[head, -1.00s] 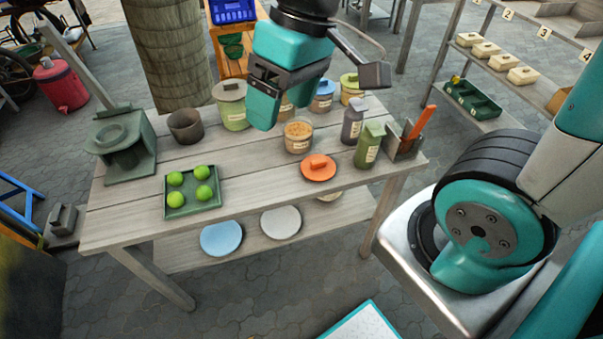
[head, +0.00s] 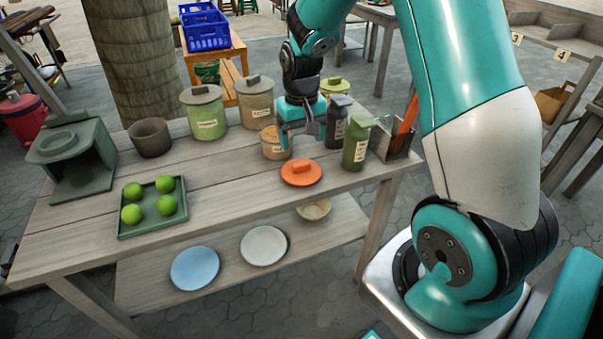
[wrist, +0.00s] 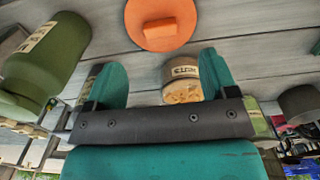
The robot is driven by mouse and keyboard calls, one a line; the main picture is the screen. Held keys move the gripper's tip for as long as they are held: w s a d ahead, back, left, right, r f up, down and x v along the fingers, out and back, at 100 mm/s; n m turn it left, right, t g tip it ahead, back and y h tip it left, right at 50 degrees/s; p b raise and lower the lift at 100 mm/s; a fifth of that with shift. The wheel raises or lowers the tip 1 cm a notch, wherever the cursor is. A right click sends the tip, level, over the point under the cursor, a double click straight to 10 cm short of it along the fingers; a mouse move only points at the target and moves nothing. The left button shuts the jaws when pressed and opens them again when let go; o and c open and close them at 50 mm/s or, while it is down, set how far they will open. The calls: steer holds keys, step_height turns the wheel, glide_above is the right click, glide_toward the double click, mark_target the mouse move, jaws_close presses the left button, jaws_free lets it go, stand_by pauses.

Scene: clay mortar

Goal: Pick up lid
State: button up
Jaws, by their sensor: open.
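An orange round lid (head: 301,172) with a block-shaped knob lies flat on the table near its front edge. It also shows at the top of the wrist view (wrist: 161,24). A tan open jar (head: 275,146) with a label stands just behind it; in the wrist view (wrist: 182,90) it appears between my fingers. My gripper (head: 301,140) hangs behind the lid, over the area of the jar and bottles, and is apart from the lid. In the wrist view its two teal fingers (wrist: 160,80) are spread wide with nothing held.
A dark grey bottle (head: 337,122) and a green bottle (head: 356,144) stand right of the lid, beside a holder (head: 391,145) with an orange-handled tool. Lidded canisters (head: 204,112) stand behind. A green tray (head: 154,208) of green balls lies left. Bare planks lie between tray and lid.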

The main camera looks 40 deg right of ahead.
mark_target(302, 165)
step_height(302, 165, down, 8)
steer(key=shift+s+f, duration=0.1)
steer(key=shift+f, duration=0.05)
stand_by(0.3)
steer(key=c, duration=1)
